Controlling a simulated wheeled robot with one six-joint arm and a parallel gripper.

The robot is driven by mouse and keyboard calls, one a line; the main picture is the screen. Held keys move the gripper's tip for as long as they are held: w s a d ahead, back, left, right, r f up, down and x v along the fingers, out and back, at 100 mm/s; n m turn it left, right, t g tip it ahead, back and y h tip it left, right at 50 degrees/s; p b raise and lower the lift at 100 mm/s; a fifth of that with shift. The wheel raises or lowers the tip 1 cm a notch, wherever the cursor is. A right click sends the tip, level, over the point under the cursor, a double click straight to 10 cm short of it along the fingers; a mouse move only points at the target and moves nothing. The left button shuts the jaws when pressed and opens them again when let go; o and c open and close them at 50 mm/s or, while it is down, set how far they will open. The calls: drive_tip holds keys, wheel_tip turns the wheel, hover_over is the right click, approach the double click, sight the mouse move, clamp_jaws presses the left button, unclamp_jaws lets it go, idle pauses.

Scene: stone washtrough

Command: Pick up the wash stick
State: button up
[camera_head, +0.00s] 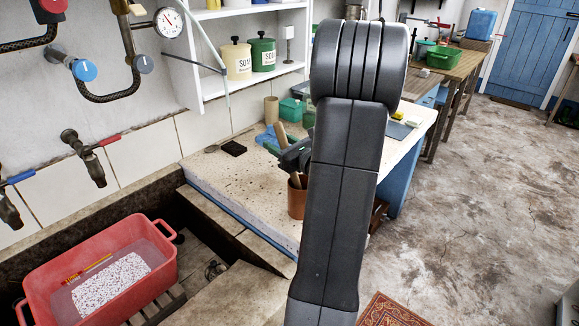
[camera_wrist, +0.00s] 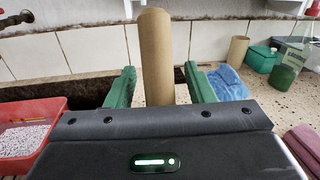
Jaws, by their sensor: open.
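The wash stick (camera_head: 281,134) is a pale wooden rod standing at a slight tilt in a copper-brown pot (camera_head: 297,203) near the front edge of the stone top. My gripper (camera_head: 296,158) is at the stick above the pot, partly hidden by my arm. In the wrist view the stick (camera_wrist: 156,45) rises between the two green fingers of my gripper (camera_wrist: 160,70). The fingers are open, with a gap on each side of the stick. The stick's lower part is hidden behind the gripper body in the wrist view.
A red tub (camera_head: 170,262) with white granules sits in the trough at lower left. A blue cloth (camera_head: 268,140), a black block (camera_head: 233,148) and green containers (camera_head: 291,108) lie on the stone top (camera_head: 225,178). Taps project from the wall at left.

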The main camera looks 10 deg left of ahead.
clamp_jaws()
drive_tip(key=shift+r, duration=0.15)
